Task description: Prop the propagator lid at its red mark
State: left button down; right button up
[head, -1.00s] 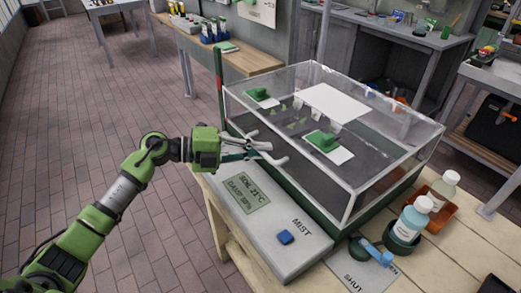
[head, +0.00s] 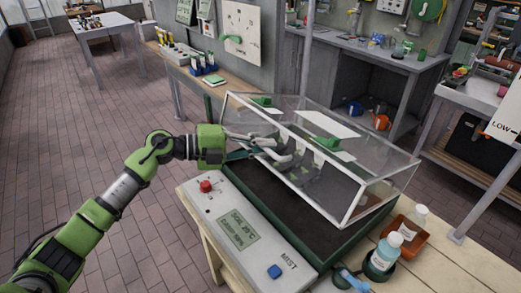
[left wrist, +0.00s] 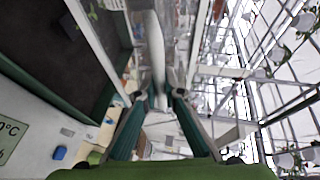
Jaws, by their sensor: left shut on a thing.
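The clear propagator lid (head: 347,215) is raised and tilted over its dark green base (head: 322,255), with its near edge well above the dark bed (head: 250,178). My left gripper (head: 281,146) is shut on the lid at its near left side. The left wrist view shows my fingers (left wrist: 160,95) closed around a pale bar-like part of it. No red mark on the lid or a prop can be made out. My right gripper is out of view.
A grey control panel with a red knob (head: 205,186), a display (head: 238,231) and a blue button (head: 274,271) lies along the near side. Bottles (head: 385,250) stand in holders at the right. Free floor lies left of the bench.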

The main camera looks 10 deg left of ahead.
pick_arm(q)
jog(key=c, duration=2.4)
grip_release()
jog(key=v, duration=1.2)
jog(key=shift+s, duration=0.1)
